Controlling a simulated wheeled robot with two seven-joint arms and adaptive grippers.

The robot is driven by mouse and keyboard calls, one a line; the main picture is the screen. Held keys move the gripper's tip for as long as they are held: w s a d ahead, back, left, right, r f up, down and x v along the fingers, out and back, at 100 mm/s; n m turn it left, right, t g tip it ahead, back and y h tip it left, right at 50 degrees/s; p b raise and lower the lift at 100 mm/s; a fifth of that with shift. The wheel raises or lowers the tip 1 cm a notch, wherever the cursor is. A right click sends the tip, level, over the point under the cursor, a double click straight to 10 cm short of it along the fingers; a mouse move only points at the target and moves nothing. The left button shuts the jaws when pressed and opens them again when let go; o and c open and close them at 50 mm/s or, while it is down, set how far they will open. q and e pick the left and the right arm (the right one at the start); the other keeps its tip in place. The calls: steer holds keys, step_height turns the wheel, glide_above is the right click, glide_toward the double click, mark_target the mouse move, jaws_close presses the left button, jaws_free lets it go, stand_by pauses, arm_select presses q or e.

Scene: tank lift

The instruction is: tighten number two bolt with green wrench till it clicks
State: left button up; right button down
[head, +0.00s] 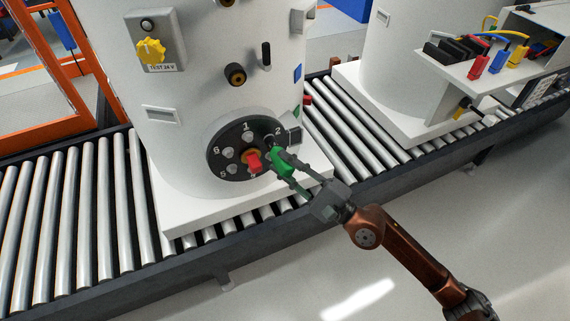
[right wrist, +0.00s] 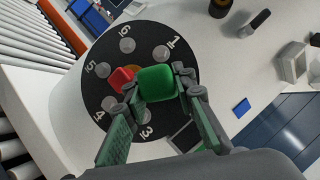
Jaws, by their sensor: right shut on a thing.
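A round black plate (head: 222,143) with numbered bolts sits on the front of the white tank (head: 190,100). My right gripper (head: 283,165) is shut on the green wrench (head: 280,157), whose far end is at the number two position. The wrench hides that bolt, so I cannot tell whether it is seated on it. In the right wrist view the green wrench (right wrist: 157,83) is between the two fingers, over the plate (right wrist: 96,88). My left gripper is not in view.
A red part (head: 253,161) sits near the plate's middle, close to the wrench. The tank's white base (head: 185,217) rests on a roller conveyor (head: 95,215). A second white tank (head: 388,60) stands at the right. The floor in front is clear.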

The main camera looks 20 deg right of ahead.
mark_target(287, 170)
steer(key=shift+a, duration=0.15)
steer(key=m, duration=0.1)
steer(key=m+t+b, duration=0.1)
steer(key=shift+f+m, duration=0.25)
steer(key=shift+m, duration=0.05)
steer(key=shift+w+m+t+h+b, duration=0.1)
steer(key=shift+m+t+h+b, duration=0.35)
steer(key=shift+m, duration=0.45)
steer(key=m+t+h, duration=0.1)
steer(key=m, duration=0.2)
steer(key=m+t+h, duration=0.2)
steer(key=m, duration=0.1)
steer(key=shift+r+b, duration=0.15)
steer(key=shift+b, duration=0.2)
steer(key=shift+r, duration=0.15)
steer(key=shift+s, duration=0.3)
steer(key=shift+s+d+p, duration=0.2)
steer(key=shift+s+p, duration=0.35)
steer(key=shift+s, duration=1.7)
steer(key=s, duration=1)
steer(key=shift+d, duration=0.15)
